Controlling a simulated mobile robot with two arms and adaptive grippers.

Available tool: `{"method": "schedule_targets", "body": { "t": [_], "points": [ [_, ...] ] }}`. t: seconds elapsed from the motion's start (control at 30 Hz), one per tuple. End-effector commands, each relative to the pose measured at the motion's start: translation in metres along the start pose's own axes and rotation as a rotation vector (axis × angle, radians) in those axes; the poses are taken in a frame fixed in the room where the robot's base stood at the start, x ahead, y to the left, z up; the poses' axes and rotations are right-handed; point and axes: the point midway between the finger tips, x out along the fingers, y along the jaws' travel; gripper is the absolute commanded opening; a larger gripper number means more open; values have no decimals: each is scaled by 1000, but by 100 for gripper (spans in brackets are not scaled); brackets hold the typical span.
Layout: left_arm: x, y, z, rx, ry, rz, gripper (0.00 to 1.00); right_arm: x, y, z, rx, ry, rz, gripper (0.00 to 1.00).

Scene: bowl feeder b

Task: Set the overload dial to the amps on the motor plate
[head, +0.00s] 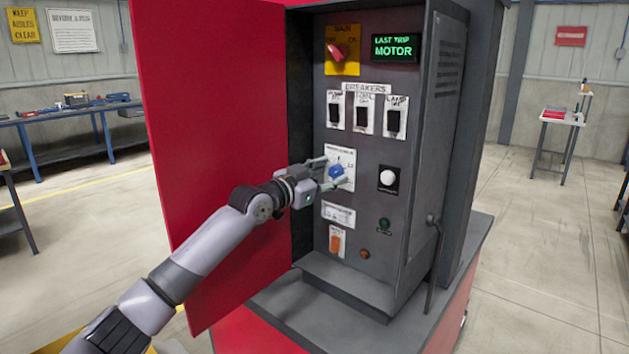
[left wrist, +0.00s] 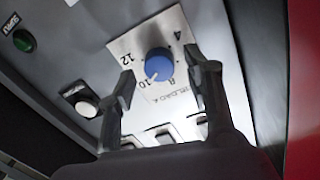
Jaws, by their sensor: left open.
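The overload dial is a round blue knob (head: 336,173) on a white scale plate in the open control cabinet. In the left wrist view the knob (left wrist: 159,64) shows a white mark at its lower edge, near the 10 and 8. The scale plate (left wrist: 133,43) also shows 12 and 4. My left gripper (head: 333,171) is at the dial, its fingers open on either side of the knob. In the left wrist view a gap shows between each fingertip and the knob. I cannot make out a motor plate. My right gripper is not in view.
The red cabinet door (head: 215,150) stands open left of my gripper. A white round button (head: 388,179) is right of the dial; black breaker switches (head: 363,119) are above. A lit display (head: 395,47) reads LAST TRIP MOTOR. An orange switch (head: 336,243) is below.

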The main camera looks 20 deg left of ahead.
Motion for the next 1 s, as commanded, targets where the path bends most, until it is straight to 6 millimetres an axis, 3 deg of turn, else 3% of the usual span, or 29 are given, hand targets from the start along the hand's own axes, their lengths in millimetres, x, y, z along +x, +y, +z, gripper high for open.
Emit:
{"method": "schedule_targets", "body": {
  "t": [0.6, 0.8, 1.0],
  "points": [
    [-102, 0, 2, 2, -4, -1, 46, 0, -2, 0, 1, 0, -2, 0],
    [-115, 0, 1, 1, -2, 0, 46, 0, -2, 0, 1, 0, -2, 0],
    [-115, 0, 1, 0, -2, 0, 46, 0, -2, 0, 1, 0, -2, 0]
  ]
}}
